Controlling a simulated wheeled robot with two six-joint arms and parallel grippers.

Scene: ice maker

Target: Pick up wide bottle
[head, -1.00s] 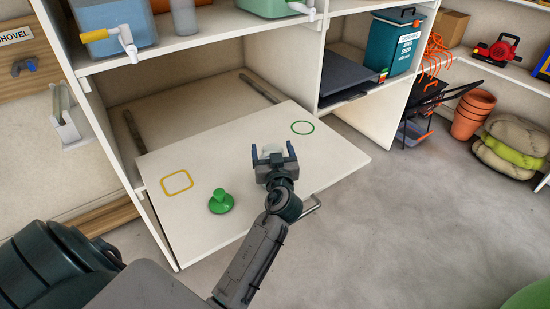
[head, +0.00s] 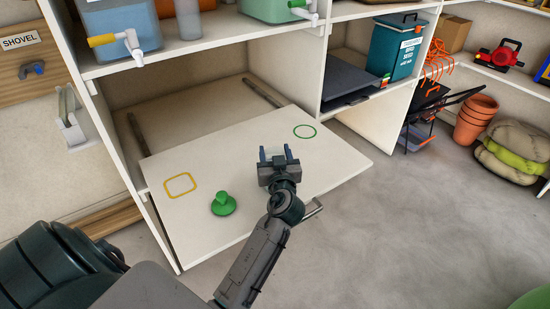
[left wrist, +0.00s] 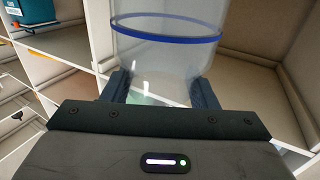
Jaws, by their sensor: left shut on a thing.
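My left gripper (head: 276,152) is above the pale fold-down shelf panel, between the yellow outlined square and the green outlined ring. In the left wrist view a wide clear bottle (left wrist: 165,55) with a blue band stands between the two dark fingers (left wrist: 161,85), which press on its sides. Its full height does not show there. In the head view the clear bottle can hardly be made out. My right gripper is not in view.
The panel (head: 240,205) carries a green knobbed object (head: 223,203), a yellow outline (head: 180,185) and a green ring (head: 304,131). Dispensers with taps, one blue (head: 120,30), stand on the shelf above. A seed bin (head: 397,48) stands on the right. The floor right of the panel is clear.

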